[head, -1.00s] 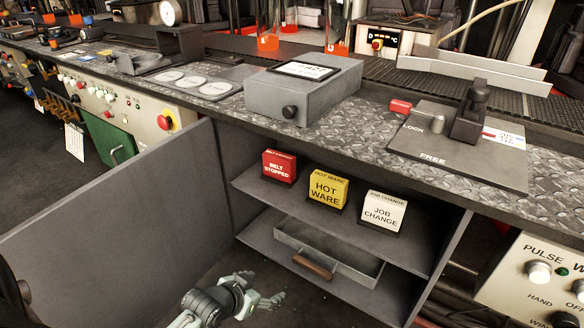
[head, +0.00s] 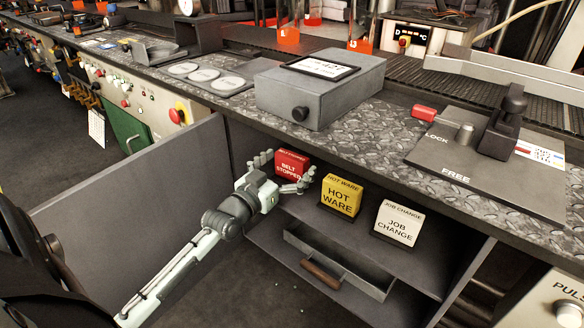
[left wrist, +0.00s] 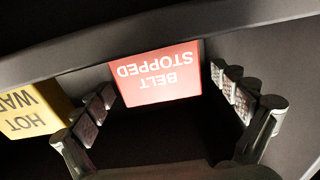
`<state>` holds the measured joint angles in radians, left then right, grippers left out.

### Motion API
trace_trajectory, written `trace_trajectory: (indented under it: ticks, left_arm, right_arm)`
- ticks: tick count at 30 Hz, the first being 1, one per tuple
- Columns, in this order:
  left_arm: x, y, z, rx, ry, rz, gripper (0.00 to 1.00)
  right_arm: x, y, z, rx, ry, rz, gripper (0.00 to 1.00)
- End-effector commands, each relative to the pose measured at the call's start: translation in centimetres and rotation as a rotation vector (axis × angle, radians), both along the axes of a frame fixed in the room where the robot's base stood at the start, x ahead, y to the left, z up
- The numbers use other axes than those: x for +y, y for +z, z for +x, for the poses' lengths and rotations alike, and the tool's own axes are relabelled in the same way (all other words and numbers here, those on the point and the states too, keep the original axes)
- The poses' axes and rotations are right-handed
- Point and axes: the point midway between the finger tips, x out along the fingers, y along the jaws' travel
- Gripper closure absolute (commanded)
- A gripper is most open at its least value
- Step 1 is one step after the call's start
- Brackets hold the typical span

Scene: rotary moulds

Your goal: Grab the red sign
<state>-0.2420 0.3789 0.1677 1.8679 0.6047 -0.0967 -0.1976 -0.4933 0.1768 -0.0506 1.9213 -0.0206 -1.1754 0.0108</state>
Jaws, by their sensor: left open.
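The red sign (head: 291,166), lettered "BELT STOPPED", stands on the upper shelf of the open cabinet, at the left end of a row of signs. My left gripper (head: 282,175) is at the sign, its fingers spread on either side of it. In the left wrist view the red sign (left wrist: 157,74) appears upside down, between and beyond the open fingers (left wrist: 170,105), with dark gaps on both sides. No contact shows there. My right gripper is not in view.
A yellow "HOT WARE" sign (head: 341,196) stands close to the right of the red one, then a white "JOB CHANGE" sign (head: 398,223). The counter (head: 352,135) overhangs the shelf. An open door (head: 130,205) is at left; a drawer tray (head: 335,262) lies below.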

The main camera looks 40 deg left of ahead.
Motion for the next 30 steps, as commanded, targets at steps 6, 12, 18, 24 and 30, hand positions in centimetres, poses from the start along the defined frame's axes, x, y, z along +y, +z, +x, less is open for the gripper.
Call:
trace_trajectory:
  ticks: [6,12,18,24,30]
  left_arm:
    - [0.03,-0.02,0.84,0.0,0.001,-0.001,0.03]
    - [0.02,-0.04,0.8,0.001,0.001,-0.001,0.14]
    - [0.02,-0.05,0.78,0.001,0.001,-0.001,0.39]
    - [0.03,0.02,0.78,0.0,0.001,-0.001,0.6]
    - [0.03,0.04,0.77,0.0,0.001,-0.001,0.6]
  right_arm:
    - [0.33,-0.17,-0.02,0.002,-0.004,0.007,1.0]
    - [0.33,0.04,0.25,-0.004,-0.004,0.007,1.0]
    - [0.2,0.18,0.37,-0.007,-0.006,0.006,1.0]
    - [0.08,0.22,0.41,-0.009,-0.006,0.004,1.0]
    - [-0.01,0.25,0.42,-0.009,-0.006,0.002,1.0]
